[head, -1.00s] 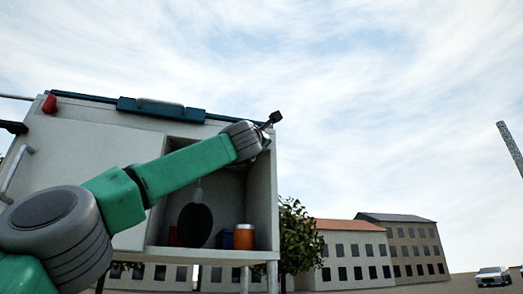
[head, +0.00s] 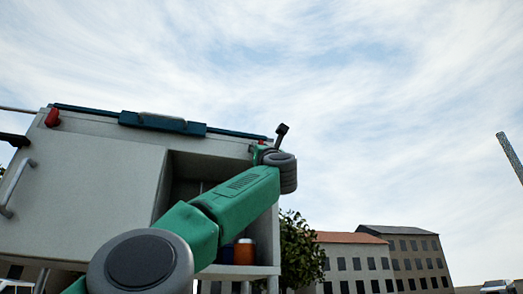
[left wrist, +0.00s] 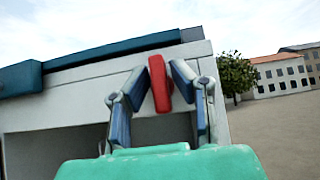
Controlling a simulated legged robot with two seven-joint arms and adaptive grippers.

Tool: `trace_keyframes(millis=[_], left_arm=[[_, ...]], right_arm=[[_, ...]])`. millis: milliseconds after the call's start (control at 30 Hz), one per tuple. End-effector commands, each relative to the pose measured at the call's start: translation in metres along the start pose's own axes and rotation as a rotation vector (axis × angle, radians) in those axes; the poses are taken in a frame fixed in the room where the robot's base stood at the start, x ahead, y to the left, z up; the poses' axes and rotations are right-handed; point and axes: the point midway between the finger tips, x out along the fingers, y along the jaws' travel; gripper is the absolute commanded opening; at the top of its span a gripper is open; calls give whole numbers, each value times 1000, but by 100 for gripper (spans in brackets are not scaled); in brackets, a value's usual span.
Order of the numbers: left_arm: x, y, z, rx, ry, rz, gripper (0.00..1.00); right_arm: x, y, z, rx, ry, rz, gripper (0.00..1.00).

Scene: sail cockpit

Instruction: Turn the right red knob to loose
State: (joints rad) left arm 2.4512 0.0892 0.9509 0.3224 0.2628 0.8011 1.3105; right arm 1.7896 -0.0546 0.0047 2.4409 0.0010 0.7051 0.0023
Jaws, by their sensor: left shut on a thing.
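The right red knob (left wrist: 160,83) is on the cabinet's front upper edge, near its right corner. In the left wrist view it stands slightly tilted between the two blue-grey fingers of my left gripper (left wrist: 164,74), which is shut on it. In the head view only a small red patch of this knob (head: 262,142) shows beside my wrist, and the fingers are mostly hidden. The left red knob (head: 52,118) sits at the cabinet's upper left corner. My right gripper is in neither view.
The cabinet (head: 95,185) has an open compartment on its right with an orange container (head: 245,252) and a blue item (head: 228,254). A teal bar (head: 160,123) runs along the top edge. A metal handle (head: 14,188) is at the left. Open sky lies above.

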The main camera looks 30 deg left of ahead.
Motion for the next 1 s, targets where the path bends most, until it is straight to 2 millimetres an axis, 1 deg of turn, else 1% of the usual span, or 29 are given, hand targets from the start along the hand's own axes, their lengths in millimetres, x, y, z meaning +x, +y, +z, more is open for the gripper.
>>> trace_keyframes(millis=[33,433,467,500,1000], left_arm=[[-2,-5,-5,-3,7,-3,0],[-3,-6,-6,-8,8,-1,0],[-3,-6,-6,-8,8,-1,23],[-3,-6,-6,-8,9,-1,33],[-1,0,0,-8,2,5,33]], right_arm=[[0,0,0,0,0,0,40],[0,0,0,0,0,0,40],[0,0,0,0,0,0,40],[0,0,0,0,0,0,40],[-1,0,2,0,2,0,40]])
